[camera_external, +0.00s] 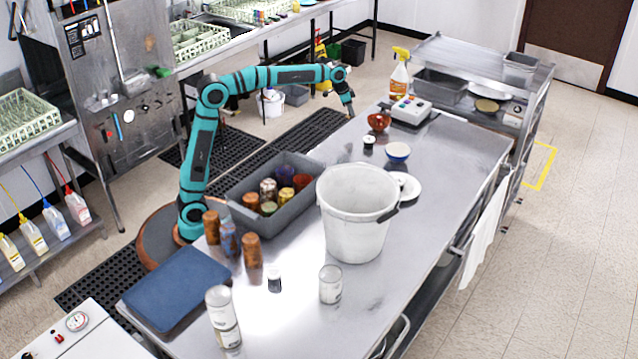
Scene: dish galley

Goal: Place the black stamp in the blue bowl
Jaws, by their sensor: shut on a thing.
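My gripper (349,106) is above the far left edge of the steel table, pointing down. My gripper is apart from the bowl.
A tall white bucket (356,215) and grey bin (244,213) stand nearer. The table's right side (460,160) is clear.

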